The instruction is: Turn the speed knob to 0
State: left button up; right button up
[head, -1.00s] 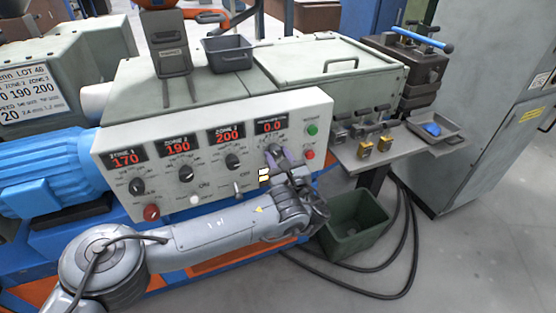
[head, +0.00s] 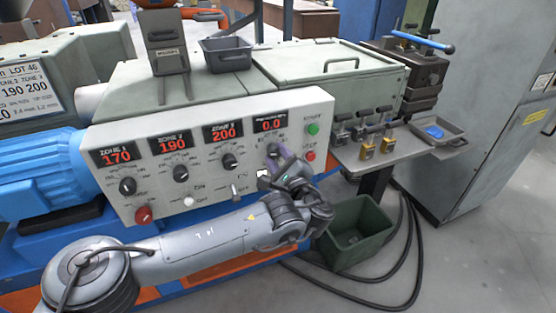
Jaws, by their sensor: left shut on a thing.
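The speed knob (head: 272,149) is on the right part of the white control panel (head: 208,187), under a red display (head: 271,125) that reads 0.0. My left gripper (head: 278,158) reaches it from below and is shut on it. The fingers hide much of the knob, so its pointer and the scale around it cannot be read. Three zone displays to the left read 170, 190 and 200 (head: 222,132), each with a black knob below. My right gripper is not in view.
A green button (head: 313,129) and a red button (head: 310,155) sit just right of the knob. A red knob (head: 143,214) is at the panel's lower left. A small shelf with yellow padlocks (head: 388,145) and a green bin (head: 355,230) stand to the right.

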pick_arm(q)
jog(key=shift+f, duration=0.1)
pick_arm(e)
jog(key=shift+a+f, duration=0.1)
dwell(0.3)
pick_arm(q)
jog(key=o, duration=1)
jog(key=shift+o, duration=0.2)
